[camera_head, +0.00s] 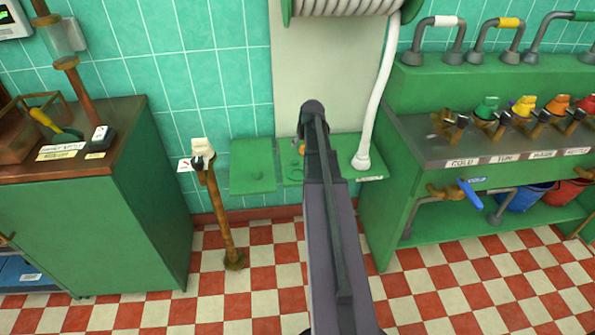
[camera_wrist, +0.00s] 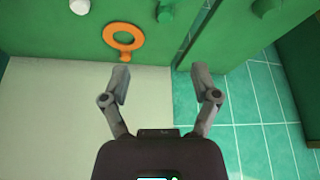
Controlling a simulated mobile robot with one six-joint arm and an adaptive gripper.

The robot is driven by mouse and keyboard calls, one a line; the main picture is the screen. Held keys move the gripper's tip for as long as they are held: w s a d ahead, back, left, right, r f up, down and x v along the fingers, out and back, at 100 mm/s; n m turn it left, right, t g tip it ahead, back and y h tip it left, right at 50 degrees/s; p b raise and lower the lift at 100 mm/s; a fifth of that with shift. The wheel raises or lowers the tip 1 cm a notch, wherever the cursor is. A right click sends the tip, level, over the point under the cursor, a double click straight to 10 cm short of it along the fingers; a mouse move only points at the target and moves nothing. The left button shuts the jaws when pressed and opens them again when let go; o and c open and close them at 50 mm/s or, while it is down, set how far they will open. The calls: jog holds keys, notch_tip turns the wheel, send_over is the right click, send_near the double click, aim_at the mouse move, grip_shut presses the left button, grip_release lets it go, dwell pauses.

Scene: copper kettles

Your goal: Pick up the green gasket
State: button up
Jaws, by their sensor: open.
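My gripper (camera_wrist: 161,80) is open and empty in the wrist view, its two fingers wide apart below a green shelf surface (camera_wrist: 60,35). An orange ring with a small tab (camera_wrist: 112,40) lies on the green surface, up and left of the fingers. Small green pieces, one a short peg (camera_wrist: 165,13) and one rounded (camera_wrist: 265,8), show at the top edge. In the head view, my arm covers part of the green shelf (camera_head: 253,180), and my fingers cannot be made out.
A green cabinet (camera_head: 95,215) stands at left and a green bench with colored valves (camera_head: 430,155) at right. A brown post with a white top (camera_head: 203,150) stands left of the shelf. A white hose (camera_head: 378,95) hangs right of my arm. Checkered floor (camera_head: 250,290) is open in front.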

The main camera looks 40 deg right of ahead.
jog(key=b, duration=0.7)
send_over(296, 161)
jog(key=s, duration=0.2)
jog(key=shift+s+a+f, duration=0.1)
jog(key=shift+s+f, duration=0.05)
jog(key=shift+f, duration=3.6)
jog(key=shift+f, duration=0.1)
jog(key=b+x, duration=0.3)
jog(key=shift+a, duration=0.3)
jog(key=shift+b+x, duration=1)
jog(key=shift+x, duration=0.05)
jog(key=c, duration=1)
